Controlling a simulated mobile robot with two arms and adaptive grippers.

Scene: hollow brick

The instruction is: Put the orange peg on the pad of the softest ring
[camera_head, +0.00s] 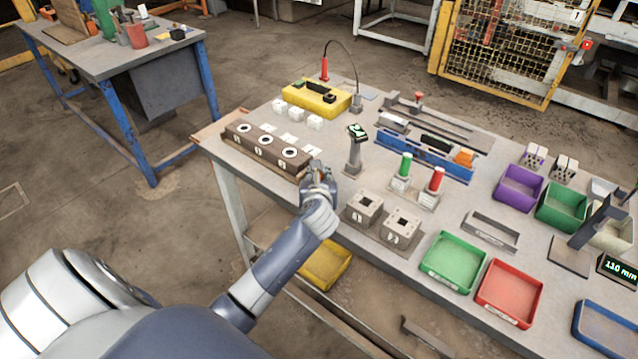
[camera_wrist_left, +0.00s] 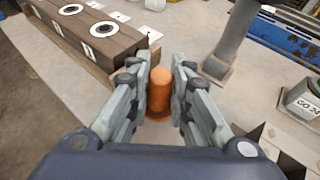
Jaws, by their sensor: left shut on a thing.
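The orange peg (camera_wrist_left: 159,92) stands upright between the fingers of my left gripper (camera_wrist_left: 160,85) in the left wrist view. My left gripper is shut on it; I cannot tell whether its base touches the table. In the head view my left gripper (camera_head: 319,172) is just right of the brown hollow brick (camera_head: 262,158), and hides the peg. The brick has three white rings with dark holes on top: left (camera_head: 245,128), middle (camera_head: 266,139) and right (camera_head: 290,153). White pads (camera_head: 290,138) lie behind it, one near each ring. Ring softness does not show. My right gripper is not in view.
A grey post (camera_head: 356,155) stands right of my left gripper. Two numbered socket blocks (camera_head: 364,207) sit near the front edge. White cubes (camera_head: 296,115) and a yellow box (camera_head: 317,98) are behind the pads. Green (camera_head: 453,261) and red (camera_head: 508,293) trays lie to the right.

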